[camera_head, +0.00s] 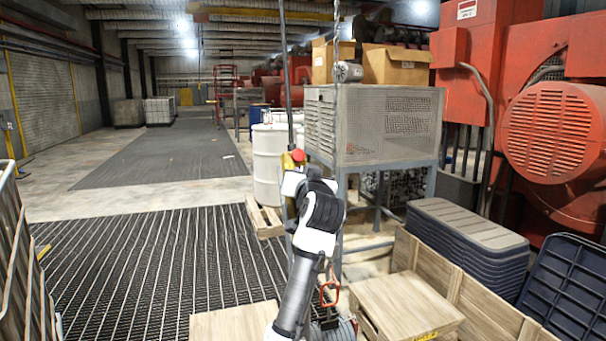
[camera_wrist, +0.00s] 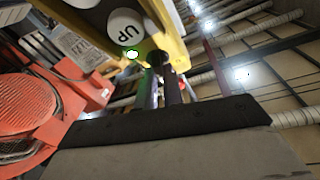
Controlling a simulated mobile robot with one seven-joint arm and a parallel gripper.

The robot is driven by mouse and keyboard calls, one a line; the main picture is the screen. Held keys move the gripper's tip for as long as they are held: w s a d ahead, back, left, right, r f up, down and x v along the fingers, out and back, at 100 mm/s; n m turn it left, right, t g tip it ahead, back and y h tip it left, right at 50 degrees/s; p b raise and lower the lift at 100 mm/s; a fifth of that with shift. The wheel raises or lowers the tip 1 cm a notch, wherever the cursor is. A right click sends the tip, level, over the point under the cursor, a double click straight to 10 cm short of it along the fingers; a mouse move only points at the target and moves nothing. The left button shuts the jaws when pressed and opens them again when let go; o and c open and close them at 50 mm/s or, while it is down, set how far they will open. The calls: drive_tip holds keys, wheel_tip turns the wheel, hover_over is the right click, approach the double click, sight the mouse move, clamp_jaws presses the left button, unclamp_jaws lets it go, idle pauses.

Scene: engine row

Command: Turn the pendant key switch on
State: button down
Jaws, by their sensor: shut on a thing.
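The yellow pendant (camera_wrist: 178,32) fills the upper middle of the wrist view, with a white UP button (camera_wrist: 124,24) on its dark face and a small lit green spot (camera_wrist: 132,54) near its lower edge. In the head view the pendant (camera_head: 287,161) hangs on a cable and shows a red button (camera_head: 298,156), with my arm in front of its lower part. My gripper (camera_wrist: 161,74) reaches up to the pendant's lower end, its two dark fingers close together. It is shut on what seems to be the key switch, mostly hidden between the fingertips; its turned position cannot be told.
A grey metal cabinet (camera_head: 375,125) on legs stands right of the pendant, with a white drum (camera_head: 268,165) behind. Wooden crates (camera_head: 405,305) and stacked dark lids (camera_head: 465,235) stand at lower right. Red engines (camera_head: 550,130) line the right. The dark grating (camera_head: 150,260) at left is clear.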

drive_tip(key=shift+a+m+h+p, duration=0.1)
drive_tip(key=shift+m+h+p, duration=0.55)
drive_tip(key=shift+m, duration=0.95)
drive_tip(key=shift+m+h, duration=0.3)
drive_tip(key=shift+h, duration=0.05)
drive_tip(key=c, duration=1.5)
unclamp_jaws()
drive_tip(key=s+b, duration=0.1)
drive_tip(key=s, duration=0.3)
drive_tip(key=s+b, duration=0.2)
drive_tip(key=s, duration=0.3)
drive_tip(key=s+d+b, duration=0.1)
drive_tip(key=s+b, duration=0.1)
drive_tip(key=s, duration=0.3)
